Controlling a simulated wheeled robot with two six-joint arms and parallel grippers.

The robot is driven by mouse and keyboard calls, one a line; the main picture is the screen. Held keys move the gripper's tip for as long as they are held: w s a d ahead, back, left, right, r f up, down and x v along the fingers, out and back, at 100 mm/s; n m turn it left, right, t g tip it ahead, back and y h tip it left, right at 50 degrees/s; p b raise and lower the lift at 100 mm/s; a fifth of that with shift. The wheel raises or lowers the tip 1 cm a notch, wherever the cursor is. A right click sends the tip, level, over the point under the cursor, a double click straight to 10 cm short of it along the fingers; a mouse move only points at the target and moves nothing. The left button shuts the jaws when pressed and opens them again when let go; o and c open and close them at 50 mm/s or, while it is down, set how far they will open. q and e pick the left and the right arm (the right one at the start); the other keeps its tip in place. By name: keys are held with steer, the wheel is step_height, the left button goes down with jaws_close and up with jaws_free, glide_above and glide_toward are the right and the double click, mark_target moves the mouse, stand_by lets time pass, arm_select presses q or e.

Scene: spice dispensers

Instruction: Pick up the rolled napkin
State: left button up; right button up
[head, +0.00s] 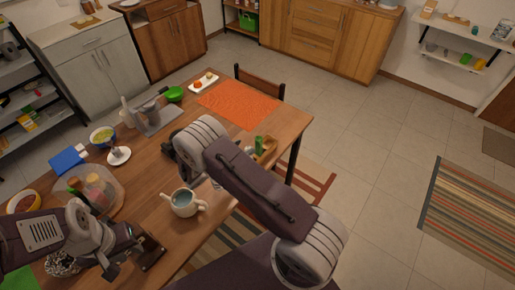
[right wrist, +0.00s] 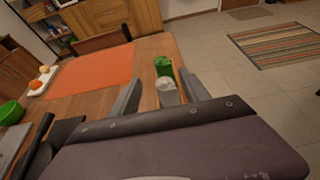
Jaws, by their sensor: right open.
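I cannot clearly make out a rolled napkin. A small green item (right wrist: 163,66) with a whitish-grey piece (right wrist: 167,90) in front of it lies near the table's right edge, and may be it. The green item also shows in the head view (head: 259,143), beside my right arm. In the right wrist view my right gripper (right wrist: 162,76) is open, its two fingers on either side of the whitish piece, with no clear contact. In the head view my right arm hides much of that spot. My left gripper (head: 148,250) is low at the left, over the table; its jaws are unclear.
A teapot (head: 184,203) stands near the table's front edge. An orange placemat (head: 238,104), a white tray (head: 204,83) and a green bowl (head: 174,94) are at the far end. A chair (head: 259,82) stands beyond. The left side of the table is crowded.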

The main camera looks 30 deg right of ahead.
mark_target(257, 141)
steer(key=x, duration=0.4)
steer(key=shift+s+p, duration=0.1)
steer(key=shift+p, duration=0.25)
steer(key=shift+d+f, duration=0.1)
steer(key=shift+d, duration=0.15)
steer(key=p+x, duration=0.1)
steer(key=x, duration=0.4)
steer(key=shift+a, duration=0.15)
steer(key=c, duration=0.4)
steer(key=shift+s, duration=0.1)
steer(key=c, duration=0.5)
arm_select(q)
steer(key=shift+w+d+r, duration=0.1)
steer(key=shift+d+r, duration=0.05)
steer(key=shift+r, duration=0.4)
steer(key=shift+d+r, duration=0.15)
steer(key=shift+r, duration=0.4)
arm_select(e)
jaws_close()
